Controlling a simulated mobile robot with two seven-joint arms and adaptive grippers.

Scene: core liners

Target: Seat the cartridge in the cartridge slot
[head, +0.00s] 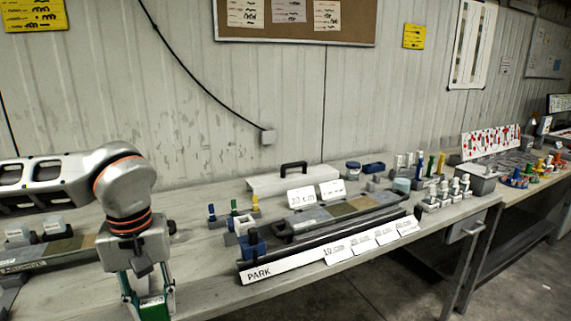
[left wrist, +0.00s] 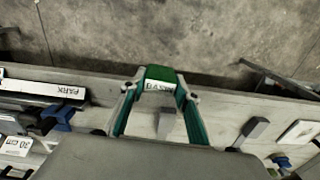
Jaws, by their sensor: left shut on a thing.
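My left gripper (head: 150,303) hangs over the near left part of the bench, pointing down. It is shut on a green block with a white label (head: 153,309), which looks like the cartridge. In the left wrist view the green block (left wrist: 160,74) spans the fingertips, with its label facing the camera. Its lower end is cut off in the head view. I cannot make out which opening is the cartridge slot. My right gripper is not in view.
A rack with a PARK sign (head: 268,271) and a blue clamp-like piece (head: 253,243) stands right of my left gripper. A long sectioned tray (head: 291,227) lies behind it. Small coloured pieces (head: 234,206) stand at the back. Bare bench (head: 205,275) shows between gripper and rack.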

